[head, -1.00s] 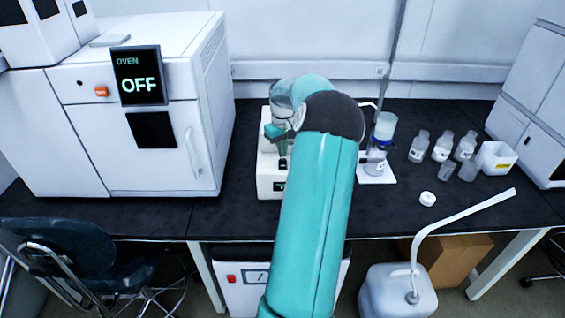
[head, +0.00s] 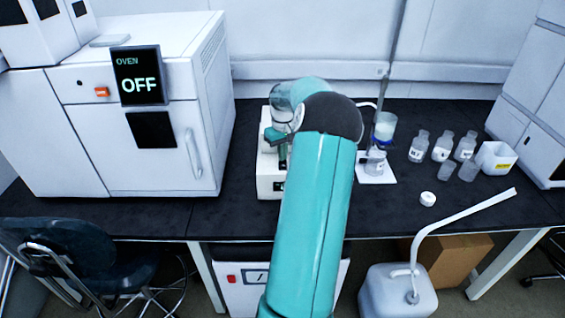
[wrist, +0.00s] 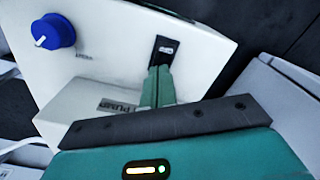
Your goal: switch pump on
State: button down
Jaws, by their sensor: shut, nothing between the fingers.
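The pump (wrist: 110,70) is a white box with a printed label, a blue knob (wrist: 53,31) and a small black rocker switch (wrist: 166,46) in the wrist view. In the head view the pump (head: 268,187) stands on the dark bench, partly hidden behind my arm. My gripper (wrist: 160,72) is shut and empty. Its teal fingertips are right at the lower edge of the switch; I cannot tell whether they touch it. My gripper also shows in the head view (head: 282,165), just above the pump's front. The switch is too small to read there.
An oven (head: 150,130) with an "OFF" display stands at the left. A stand with a glass vessel (head: 385,127) is close on the right. A white canister (head: 400,292) stands below the bench front.

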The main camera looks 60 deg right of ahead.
jog(key=shift+f, duration=0.3)
jog(key=shift+r, duration=3.5)
jog(key=shift+w, duration=0.1)
jog(key=w+a+r+n+h, duration=0.1)
jog(key=w+a+r, duration=0.3)
jog(key=a, duration=0.6)
jog(key=w+a+r+n+t+h, duration=0.1)
jog(key=w+a+r, duration=0.3)
jog(key=a, duration=0.6)
jog(key=w+a+r+n, duration=0.1)
jog(key=w+a+r, duration=0.35)
jog(key=a, duration=0.45)
jog(key=s+a+r+n+t, duration=0.1)
jog(key=s+a, duration=0.1)
jog(key=a, duration=0.6)
jog(key=s+a+r+n+t, duration=0.1)
jog(key=s+a, duration=0.1)
jog(key=a, duration=0.6)
jog(key=s+a+f+n+t+y, duration=0.1)
jog(key=s+a+f+t+y, duration=0.1)
jog(key=s+a, duration=0.7)
jog(key=a+f, duration=0.1)
jog(key=a, duration=0.2)
jog(key=shift+s+a+n+t, duration=0.15)
jog(key=shift+a+n+t, duration=0.15)
jog(key=shift+a, duration=0.1)
